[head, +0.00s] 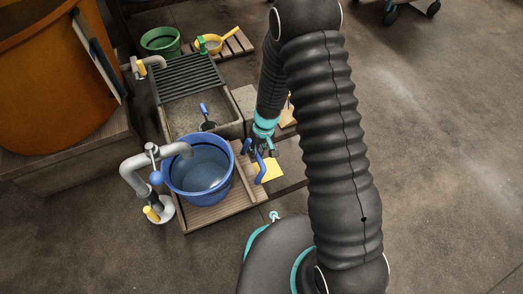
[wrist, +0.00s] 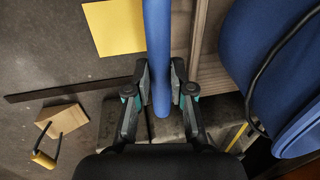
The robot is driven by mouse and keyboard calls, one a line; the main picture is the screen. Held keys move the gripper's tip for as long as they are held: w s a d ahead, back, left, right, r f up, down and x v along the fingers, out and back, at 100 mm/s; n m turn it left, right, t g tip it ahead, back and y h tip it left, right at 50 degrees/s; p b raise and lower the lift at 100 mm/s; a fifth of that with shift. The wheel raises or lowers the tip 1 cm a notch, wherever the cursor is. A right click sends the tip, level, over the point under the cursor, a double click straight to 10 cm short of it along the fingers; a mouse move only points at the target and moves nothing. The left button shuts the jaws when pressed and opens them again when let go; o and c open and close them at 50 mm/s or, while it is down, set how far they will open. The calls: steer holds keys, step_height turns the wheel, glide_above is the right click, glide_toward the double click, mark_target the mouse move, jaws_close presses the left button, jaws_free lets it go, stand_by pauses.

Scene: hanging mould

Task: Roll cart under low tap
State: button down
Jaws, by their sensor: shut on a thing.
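A low wooden cart (head: 220,210) with slatted boards carries a blue bucket (head: 176,172) that looks dark inside. A thick grey tap (head: 130,170) with a blue knob stands left of the bucket, and its spout reaches over the bucket's left and back rim in the picture. A blue handle (head: 261,168) is at the cart's right side. My gripper (head: 262,148) is shut on this handle. In the wrist view the handle (wrist: 158,45) runs between the two fingers of my gripper (wrist: 160,90). The cart's wood (wrist: 212,65) and the bucket (wrist: 262,50) are to its right.
A yellow sheet (head: 271,171) lies on the floor beside the handle. Behind the cart are a stone basin (head: 180,117) with a dark grate, a green bucket (head: 160,40) and a yellow scoop (head: 212,46). A large orange tub (head: 50,85) stands at left.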

steer(key=shift+s+a, duration=0.2)
steer(key=shift+s, duration=0.05)
steer(key=shift+a, duration=0.1)
steer(key=c, duration=1)
jaws_free()
steer(key=shift+s+a, duration=0.1)
steer(key=shift+a, duration=0.1)
steer(key=shift+d, duration=0.25)
steer(key=shift+w+r, duration=0.25)
steer(key=r, duration=0.3)
steer(key=d+r, duration=0.1)
steer(key=r, duration=0.7)
steer(key=shift+w+d+r, duration=0.1)
steer(key=shift+w+d, duration=0.2)
steer(key=shift+d, duration=0.1)
